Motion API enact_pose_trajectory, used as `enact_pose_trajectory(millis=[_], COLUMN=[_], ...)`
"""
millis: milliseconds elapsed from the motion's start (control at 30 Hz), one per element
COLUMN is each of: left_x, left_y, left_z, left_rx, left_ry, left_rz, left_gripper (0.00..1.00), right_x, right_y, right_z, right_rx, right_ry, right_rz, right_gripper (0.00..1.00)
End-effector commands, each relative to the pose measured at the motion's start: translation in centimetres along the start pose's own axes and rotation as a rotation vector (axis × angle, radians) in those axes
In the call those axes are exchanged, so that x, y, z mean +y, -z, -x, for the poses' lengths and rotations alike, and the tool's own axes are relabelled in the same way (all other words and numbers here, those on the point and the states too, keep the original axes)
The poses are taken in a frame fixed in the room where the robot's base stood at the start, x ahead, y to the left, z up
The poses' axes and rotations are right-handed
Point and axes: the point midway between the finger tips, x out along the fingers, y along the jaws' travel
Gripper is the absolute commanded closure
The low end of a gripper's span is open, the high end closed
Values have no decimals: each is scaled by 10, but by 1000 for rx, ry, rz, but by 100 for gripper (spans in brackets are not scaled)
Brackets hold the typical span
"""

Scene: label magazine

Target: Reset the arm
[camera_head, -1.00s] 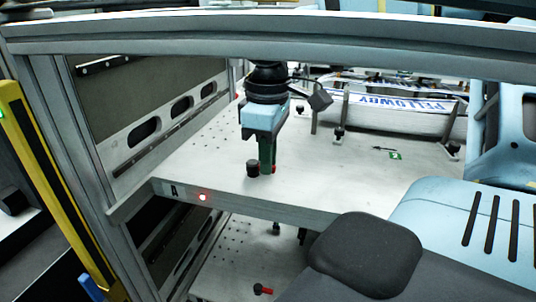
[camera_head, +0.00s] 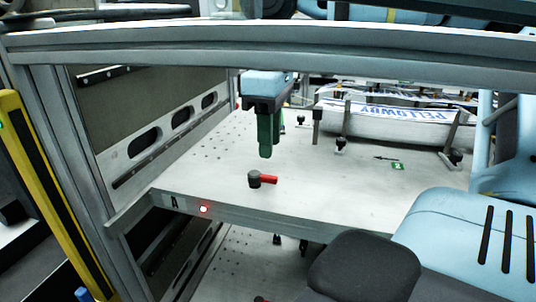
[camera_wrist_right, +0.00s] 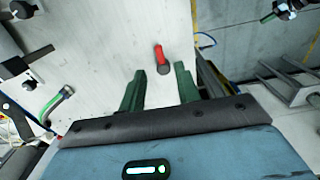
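My right gripper (camera_head: 266,154) comes down from the top over the shelf, its green fingers pointing down. In the right wrist view my right gripper (camera_wrist_right: 160,73) is open, with its two green fingers apart and nothing held. A red-handled clamp lever (camera_head: 266,180) with a dark round knob lies on the shelf just below the fingertips, apart from them. The lever (camera_wrist_right: 159,55) shows between and beyond the fingers in the right wrist view. My left gripper is not in view.
The metal shelf (camera_head: 220,185) bears an "A" mark and a lit red light (camera_head: 204,209) on its front edge. A stack of labels (camera_head: 400,130) stands at the back right between posts. A grey beam (camera_head: 270,48) crosses above.

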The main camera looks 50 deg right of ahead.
Motion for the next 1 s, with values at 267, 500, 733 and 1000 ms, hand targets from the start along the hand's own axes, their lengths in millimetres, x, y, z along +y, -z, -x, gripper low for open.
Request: enact_pose_trajectory(millis=[267, 500, 733, 1000], left_x=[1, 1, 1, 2], left_y=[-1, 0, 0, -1], left_z=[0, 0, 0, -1], left_rx=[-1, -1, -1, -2], left_ry=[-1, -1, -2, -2], left_rz=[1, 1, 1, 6], left_gripper=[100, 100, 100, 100], right_x=[0, 0, 0, 16], right_y=[0, 0, 0, 6], right_z=[18, 18, 18, 12], right_rx=[0, 0, 0, 65], right_ry=[0, 0, 0, -38], right_rz=[0, 0, 0, -80], right_gripper=[67, 67, 67, 67])
